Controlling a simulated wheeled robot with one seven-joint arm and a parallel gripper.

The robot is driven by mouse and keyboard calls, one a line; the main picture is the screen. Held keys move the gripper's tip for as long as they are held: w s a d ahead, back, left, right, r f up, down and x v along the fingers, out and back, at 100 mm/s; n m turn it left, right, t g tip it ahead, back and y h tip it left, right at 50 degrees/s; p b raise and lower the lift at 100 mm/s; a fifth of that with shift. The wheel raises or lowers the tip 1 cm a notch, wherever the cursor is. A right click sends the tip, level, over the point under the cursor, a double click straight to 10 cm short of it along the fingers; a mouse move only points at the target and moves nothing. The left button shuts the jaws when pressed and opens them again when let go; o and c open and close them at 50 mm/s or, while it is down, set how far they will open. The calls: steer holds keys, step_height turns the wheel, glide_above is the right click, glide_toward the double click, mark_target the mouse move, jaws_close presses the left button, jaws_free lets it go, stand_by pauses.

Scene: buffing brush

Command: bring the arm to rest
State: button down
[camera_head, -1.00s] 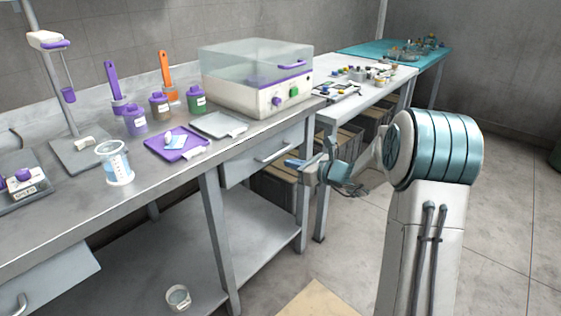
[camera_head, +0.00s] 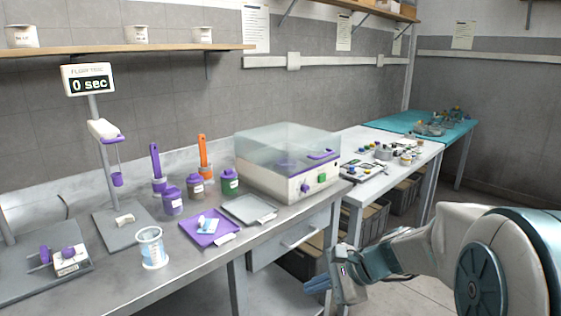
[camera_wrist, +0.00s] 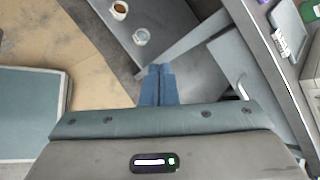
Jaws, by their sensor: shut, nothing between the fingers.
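My gripper (camera_head: 318,284) hangs in front of the bench in the head view, below the bench top and off its front edge. My arm reaches in from the right side of that view. In the wrist view the two blue fingers of my gripper (camera_wrist: 158,84) are together, with nothing between them. Nothing touches the fingertips there. The floor and the lower shelf of the bench show beyond them.
The grey bench (camera_head: 186,283) holds a beaker (camera_head: 151,248), a purple tray (camera_head: 208,232), a grey tray (camera_head: 247,208), several bottles and a clear-lidded machine (camera_head: 287,170). A white table (camera_head: 421,152) and teal table (camera_head: 392,122) stand beyond. An open drawer (camera_head: 296,238) juts out.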

steer(key=s+d+r+n+h+p, duration=0.3)
steer(key=s+r+n+h+p, duration=0.1)
steer(key=s+n, duration=0.3)
steer(key=s+d+r+n+h+p, duration=0.3)
steer(key=s+r+n+h+p, duration=0.2)
steer(key=s, duration=0.4)
steer(key=r+n, duration=0.1)
steer(key=n, duration=0.1)
steer(key=shift+d+r+n+g, duration=0.25)
steer(key=shift+d+n+g, duration=0.05)
steer(key=shift+d+g, duration=0.1)
